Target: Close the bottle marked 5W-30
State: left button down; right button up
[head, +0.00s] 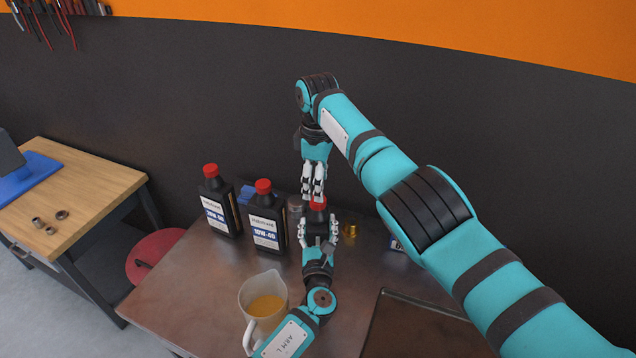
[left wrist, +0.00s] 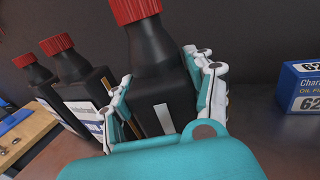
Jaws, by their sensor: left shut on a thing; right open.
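My left gripper (head: 319,236) is shut around the body of a black bottle (left wrist: 163,100), which stands upright at the back of the workbench. A red cap (head: 318,203) sits on the bottle's neck; it also shows in the left wrist view (left wrist: 133,11). How tightly the cap is seated I cannot tell. No 5W-30 marking is readable on the held bottle. My right gripper (head: 314,194) is open and points down just above the red cap, its fingertips close to it. Whether they touch the cap I cannot tell.
Two more black bottles with red caps (head: 217,207) (head: 266,222) stand to the left, the nearer labelled 10W-40. A jug of amber liquid (head: 264,304) stands in front. A brass piece (head: 350,231) and a blue oil filter box (left wrist: 302,88) are to the right. A dark tray (head: 415,325) lies front right.

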jog(key=o, duration=0.5)
jog(key=shift+c, duration=0.2)
notch_tip(320, 180, up, 8)
jog(key=shift+f, duration=0.25)
pick_arm(q)
jog(key=shift+c, duration=1.9)
grip_release()
jog(key=s, duration=1.2)
